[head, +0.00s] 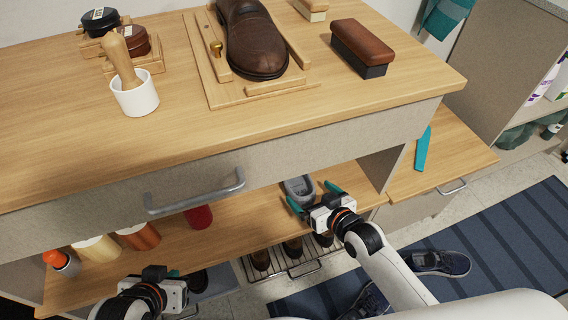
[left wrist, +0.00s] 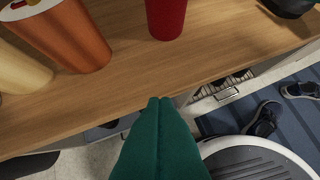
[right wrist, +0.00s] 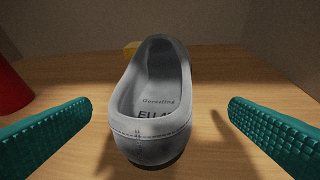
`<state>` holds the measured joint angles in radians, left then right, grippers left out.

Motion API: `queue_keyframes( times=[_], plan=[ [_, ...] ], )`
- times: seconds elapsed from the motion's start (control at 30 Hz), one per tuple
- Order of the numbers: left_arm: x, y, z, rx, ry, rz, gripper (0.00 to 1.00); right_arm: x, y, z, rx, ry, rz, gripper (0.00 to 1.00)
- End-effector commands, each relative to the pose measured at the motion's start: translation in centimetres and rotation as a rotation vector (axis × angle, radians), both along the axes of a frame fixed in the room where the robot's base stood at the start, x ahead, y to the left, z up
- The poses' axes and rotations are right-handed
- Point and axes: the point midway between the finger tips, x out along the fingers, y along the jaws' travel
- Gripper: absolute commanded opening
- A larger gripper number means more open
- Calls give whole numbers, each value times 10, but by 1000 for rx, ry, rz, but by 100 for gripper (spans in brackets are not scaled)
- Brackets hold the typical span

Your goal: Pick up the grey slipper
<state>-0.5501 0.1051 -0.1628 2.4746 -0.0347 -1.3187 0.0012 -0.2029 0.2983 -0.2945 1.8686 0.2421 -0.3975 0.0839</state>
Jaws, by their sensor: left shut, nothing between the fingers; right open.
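The grey slipper (head: 298,187) lies on the wooden shelf under the drawer in the head view. In the right wrist view the slipper (right wrist: 153,100) is large and central, its rounded end facing me and its open top showing lettering inside. My right gripper (head: 318,196) is open, with one green finger on each side of the near end of the slipper. In the right wrist view the open fingers (right wrist: 160,130) appear apart from it. My left gripper (left wrist: 158,105) is shut and empty, low at the left, in front of the shelf edge.
A red cylinder (head: 198,216), orange cylinder (head: 138,236) and cream cylinder (head: 97,248) stand on the shelf (head: 250,216) left of the slipper. The drawer handle (head: 195,193) juts out above. A wire rack (head: 290,264) with shoes is below. Dark shoes (head: 438,262) lie on the striped mat (head: 510,240).

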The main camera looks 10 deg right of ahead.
Motion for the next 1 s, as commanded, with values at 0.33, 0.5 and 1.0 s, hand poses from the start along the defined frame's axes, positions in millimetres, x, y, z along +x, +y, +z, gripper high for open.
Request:
queue_keyframes(
  times=[0.33,0.5,1.0],
  plan=[
    [46,-17,24,-64,-292,-23,0,26,12,-10,2,-2,-1,100],
    [65,-25,44,-99,-449,-33,0,40,18,-15,1,0,0,100],
    [71,-27,54,-129,-515,-34,0,45,20,-17,0,1,0,82]
  ],
)
